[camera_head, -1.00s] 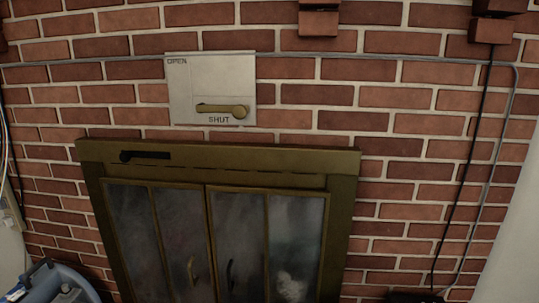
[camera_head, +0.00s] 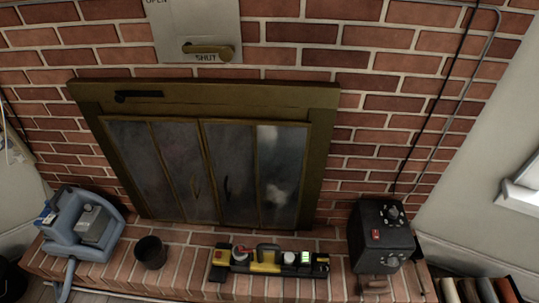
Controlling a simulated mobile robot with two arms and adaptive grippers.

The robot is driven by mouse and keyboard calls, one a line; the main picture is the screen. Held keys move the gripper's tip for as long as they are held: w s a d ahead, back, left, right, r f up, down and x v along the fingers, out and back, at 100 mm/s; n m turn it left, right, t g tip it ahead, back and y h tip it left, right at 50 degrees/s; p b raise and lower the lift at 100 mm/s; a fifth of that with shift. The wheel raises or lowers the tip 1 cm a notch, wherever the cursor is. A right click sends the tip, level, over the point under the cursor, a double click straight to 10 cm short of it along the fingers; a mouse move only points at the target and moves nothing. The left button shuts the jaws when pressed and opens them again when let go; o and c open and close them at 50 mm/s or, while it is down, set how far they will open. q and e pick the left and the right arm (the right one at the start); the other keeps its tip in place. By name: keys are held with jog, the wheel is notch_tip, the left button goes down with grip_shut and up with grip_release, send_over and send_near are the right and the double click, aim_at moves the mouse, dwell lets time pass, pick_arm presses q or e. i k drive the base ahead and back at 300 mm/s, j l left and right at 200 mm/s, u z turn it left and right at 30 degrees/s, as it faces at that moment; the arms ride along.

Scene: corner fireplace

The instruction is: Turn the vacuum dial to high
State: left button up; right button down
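A blue-grey machine with a hose, which looks like the vacuum (camera_head: 66,238), stands at the left end of the brick hearth. A lighter grey panel shows on its front; I cannot make out a dial or its setting. A black box (camera_head: 372,262) with a red switch and a knob (camera_head: 393,213) on its sloped top stands at the right end of the hearth. Its markings are too small to read. Neither of my grippers is in view.
The brick hearth (camera_head: 190,262) holds a dark cup (camera_head: 151,252) and a yellow-black tool (camera_head: 266,260) with a green display. The glass-doored fireplace (camera_head: 205,170) is closed. A damper plate (camera_head: 220,15) with a brass lever is above. Books (camera_head: 480,291) stand at lower right.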

aim_at(322, 261)
jog(key=l+z, duration=0.1)
jog(key=z, duration=0.65)
jog(key=i+j+z, duration=0.1)
jog(key=z, duration=0.2)
jog(key=i+j+z, duration=0.15)
jog(key=z, duration=0.15)
